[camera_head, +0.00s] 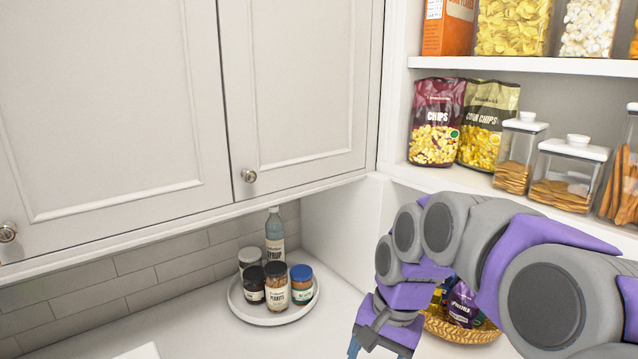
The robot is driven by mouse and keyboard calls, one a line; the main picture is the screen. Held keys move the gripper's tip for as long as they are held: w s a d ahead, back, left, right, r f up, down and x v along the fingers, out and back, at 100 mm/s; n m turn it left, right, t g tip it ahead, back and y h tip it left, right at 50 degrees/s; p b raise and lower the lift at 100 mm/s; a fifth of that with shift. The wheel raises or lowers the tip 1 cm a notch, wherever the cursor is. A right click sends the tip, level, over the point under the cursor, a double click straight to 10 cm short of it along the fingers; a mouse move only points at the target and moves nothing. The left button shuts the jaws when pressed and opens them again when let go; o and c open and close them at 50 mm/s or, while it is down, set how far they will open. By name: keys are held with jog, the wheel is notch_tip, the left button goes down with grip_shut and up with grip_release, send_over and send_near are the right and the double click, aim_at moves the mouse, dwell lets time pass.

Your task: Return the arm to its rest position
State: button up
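My arm comes in from the right edge in purple and grey and bends over toward the counter. My gripper (376,350) points down at the bottom of the view, right of centre. Its fingers are mostly cut off by the lower edge, so I cannot tell whether they are open or shut, or whether they hold anything. A wicker basket (470,331) with snack packs stands just behind and to the right of the gripper, partly hidden by my arm.
A round white tray (262,318) with several jars and a syrup bottle (275,238) stands left on the counter (205,335). White cabinets (110,110) hang above. Shelves (540,67) at right hold chip bags (437,122) and clear containers (568,172), close to my arm.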

jog(key=s+d+f+n, duration=0.1)
jog(key=s+f, duration=0.1)
jog(key=s, duration=0.6)
jog(key=s+d+f+n+h, duration=0.1)
jog(key=s+d+f+n, duration=0.1)
jog(key=s, duration=0.6)
jog(key=s+d+f+n+g+h, duration=0.1)
jog(key=s+f+n, duration=0.1)
jog(key=s+f, duration=0.2)
jog(key=s, duration=0.3)
jog(key=shift+s+d, duration=0.35)
jog(key=shift+s, duration=0.05)
jog(key=shift+f, duration=0.1)
jog(key=shift+c, duration=0.4)
